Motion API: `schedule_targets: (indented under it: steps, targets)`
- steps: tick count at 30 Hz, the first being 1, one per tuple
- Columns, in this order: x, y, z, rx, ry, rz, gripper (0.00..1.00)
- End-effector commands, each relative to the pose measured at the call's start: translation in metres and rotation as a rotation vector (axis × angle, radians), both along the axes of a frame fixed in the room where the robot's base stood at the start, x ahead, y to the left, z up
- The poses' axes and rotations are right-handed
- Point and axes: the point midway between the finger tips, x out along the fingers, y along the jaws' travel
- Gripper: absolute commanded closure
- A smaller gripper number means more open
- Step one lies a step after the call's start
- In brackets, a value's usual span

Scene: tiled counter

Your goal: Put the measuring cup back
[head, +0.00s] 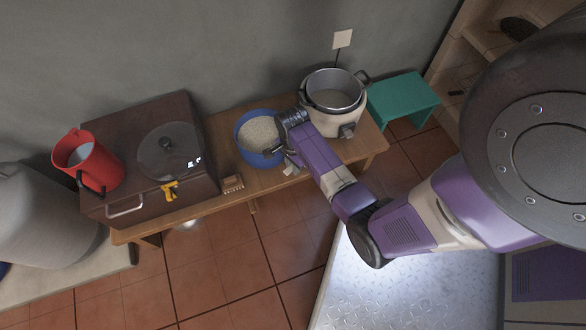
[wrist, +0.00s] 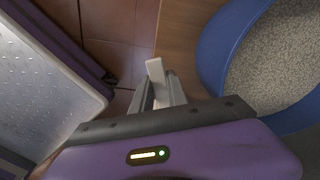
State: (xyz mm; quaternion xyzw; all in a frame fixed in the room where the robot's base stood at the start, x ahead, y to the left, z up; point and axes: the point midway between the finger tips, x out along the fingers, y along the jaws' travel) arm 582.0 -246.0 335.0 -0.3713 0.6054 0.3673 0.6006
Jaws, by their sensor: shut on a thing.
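My gripper (head: 289,163) is at the front right edge of a blue bowl (head: 240,130) of pale grain. It is shut on a small whitish piece, which I take to be the measuring cup (wrist: 156,80). In the wrist view my gripper (wrist: 160,95) has this piece between its fingers, beside the blue bowl (wrist: 210,50) and apart from its wall. Only a narrow pale part of the cup shows; the rest is hidden, and its contents cannot be seen.
A white rice cooker (head: 325,122), lid off, stands right of the bowl on the wooden bench (head: 218,152). Left are a brown box (head: 125,150) with a glass lid (head: 169,150) and a red pitcher (head: 97,168). A small wooden item (head: 233,184) lies near the front edge. A green stool (head: 403,98) stands right.

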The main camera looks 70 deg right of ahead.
Motion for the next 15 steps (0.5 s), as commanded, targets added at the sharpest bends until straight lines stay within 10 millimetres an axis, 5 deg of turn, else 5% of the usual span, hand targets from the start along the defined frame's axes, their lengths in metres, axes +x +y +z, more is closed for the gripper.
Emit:
schedule_targets:
  steps: [3, 14, 15]
  targets:
    - [0.0002, 0.0, -0.0139, 0.0, 0.0, 0.0, 1.0]
    - [0.0002, 0.0, -0.0161, 0.0, 0.0, 0.0, 1.0]
    - [0.0003, -0.0002, -0.0152, 0.0, 0.0, 0.0, 0.73]
